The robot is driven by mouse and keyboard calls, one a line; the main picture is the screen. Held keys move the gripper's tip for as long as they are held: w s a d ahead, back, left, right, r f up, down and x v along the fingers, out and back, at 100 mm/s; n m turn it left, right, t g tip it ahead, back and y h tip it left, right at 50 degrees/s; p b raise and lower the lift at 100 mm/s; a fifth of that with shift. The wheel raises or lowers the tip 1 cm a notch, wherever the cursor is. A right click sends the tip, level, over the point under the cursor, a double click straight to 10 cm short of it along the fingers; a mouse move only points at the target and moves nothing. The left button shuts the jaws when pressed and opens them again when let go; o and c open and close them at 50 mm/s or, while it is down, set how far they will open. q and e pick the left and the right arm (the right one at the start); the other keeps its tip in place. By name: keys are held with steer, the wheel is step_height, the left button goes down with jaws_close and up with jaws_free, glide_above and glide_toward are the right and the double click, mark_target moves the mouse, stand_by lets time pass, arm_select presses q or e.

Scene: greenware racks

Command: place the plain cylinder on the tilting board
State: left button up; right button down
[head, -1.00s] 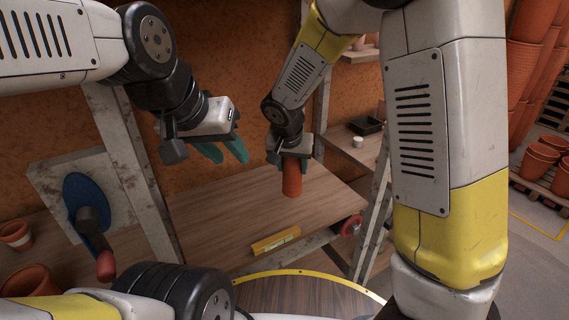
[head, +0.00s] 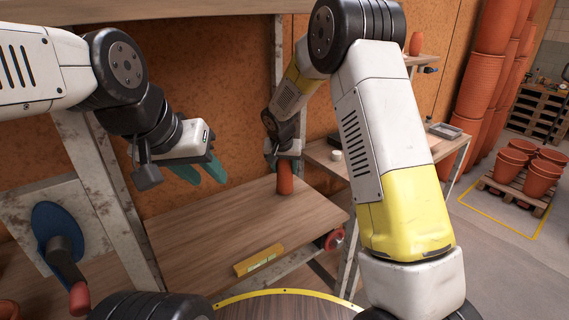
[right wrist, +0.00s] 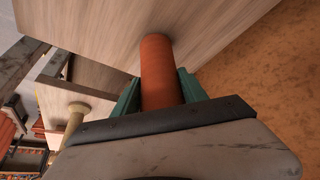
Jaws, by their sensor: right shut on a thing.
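The plain cylinder (head: 285,182) is terracotta orange and upright, over the rear right part of the wooden board (head: 205,235). My right gripper (head: 284,166) is shut on it from above. In the right wrist view the cylinder (right wrist: 160,70) sits between the green fingers, its far end close to the wooden surface (right wrist: 110,30). I cannot tell whether it touches. A yellow level (head: 258,260) is at the board's front edge. My left gripper (head: 199,171) is open and empty, above the board's left part.
A side shelf at the right holds a pale cup (head: 336,154) and a grey tray (head: 444,130). A metal post (head: 105,200) stands left of the board, beside a blue disc (head: 55,235) with a red-tipped handle. Terracotta pots (head: 518,165) stand on a pallet. The board's middle is clear.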

steer(key=shift+f, duration=0.25)
steer(key=shift+f, duration=0.1)
steer(key=c, duration=0.6)
jaws_free()
steer(key=d+v, duration=0.1)
steer(key=v, duration=1.1)
steer(key=s+d+r+y, duration=0.1)
steer(key=s+d+r, duration=0.8)
steer(key=s, duration=0.3)
steer(key=s+d, duration=0.1)
steer(key=s, duration=0.5)
steer(key=s+d+r+n+y, duration=0.1)
steer(key=s+d, duration=0.1)
steer(key=s, duration=0.4)
steer(key=s+d+n+t, duration=0.1)
steer(key=s+d, duration=0.1)
steer(key=s, duration=0.4)
steer(key=shift+s+r+y, duration=0.3)
steer(key=shift+r+y, duration=0.1)
